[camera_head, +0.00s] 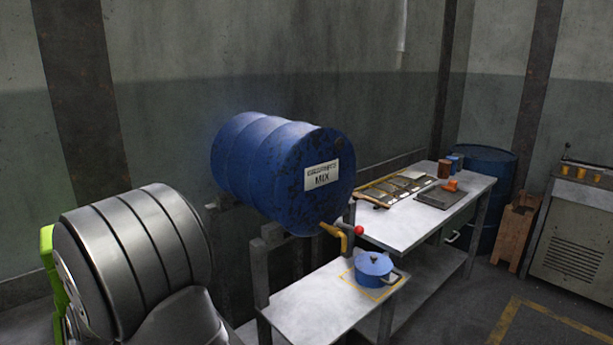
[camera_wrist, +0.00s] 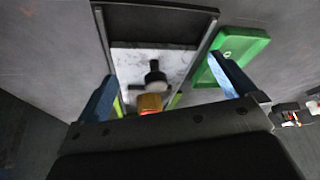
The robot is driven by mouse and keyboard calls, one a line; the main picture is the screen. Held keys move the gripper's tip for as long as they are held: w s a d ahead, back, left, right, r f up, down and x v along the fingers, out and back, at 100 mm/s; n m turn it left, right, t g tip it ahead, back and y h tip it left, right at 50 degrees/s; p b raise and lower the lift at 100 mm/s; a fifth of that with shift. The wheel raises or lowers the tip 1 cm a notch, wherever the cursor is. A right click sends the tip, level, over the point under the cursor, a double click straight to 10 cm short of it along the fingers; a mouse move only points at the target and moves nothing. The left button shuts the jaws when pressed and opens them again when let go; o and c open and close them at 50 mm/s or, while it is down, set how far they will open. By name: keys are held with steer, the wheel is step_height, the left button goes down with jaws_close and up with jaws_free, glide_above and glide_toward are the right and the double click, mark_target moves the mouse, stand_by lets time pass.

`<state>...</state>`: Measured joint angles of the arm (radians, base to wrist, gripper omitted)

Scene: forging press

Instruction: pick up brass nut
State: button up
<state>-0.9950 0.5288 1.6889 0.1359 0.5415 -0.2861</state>
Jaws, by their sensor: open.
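My gripper (camera_wrist: 162,70) shows in the wrist view, its two blue fingers spread wide apart. Between the fingers, beyond them, is a small brass-orange piece (camera_wrist: 150,102) that looks like the brass nut. Its lower part is hidden by the dark gripper body, and its exact shape is blurred. A black knob-like part (camera_wrist: 155,77) is just above it in the picture. Both are in front of a pale marbled plate (camera_wrist: 180,63). I cannot tell how near the fingers are to the brass piece. My gripper and this piece are not in the head view.
In the wrist view, dark rails frame the plate, and a green tray (camera_wrist: 240,48) lies close by the right finger. The head view shows a blue drum (camera_head: 280,170), a blue pot (camera_head: 374,266) on a low table, and a bench (camera_head: 400,232) with tools.

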steer(key=shift+c, duration=0.4)
steer(key=c, duration=0.6)
steer(key=shift+w, duration=0.1)
steer(key=w+d+r+n, duration=0.1)
steer(key=w+d+r, duration=0.25)
steer(key=w, duration=0.25)
steer(key=w+a, duration=0.1)
steer(key=a, duration=0.3)
steer(key=w+a, duration=0.1)
steer(key=a, duration=0.2)
steer(key=w+a, duration=0.1)
steer(key=a, duration=0.3)
steer(key=shift+a, duration=0.35)
steer(key=shift+x, duration=2.5)
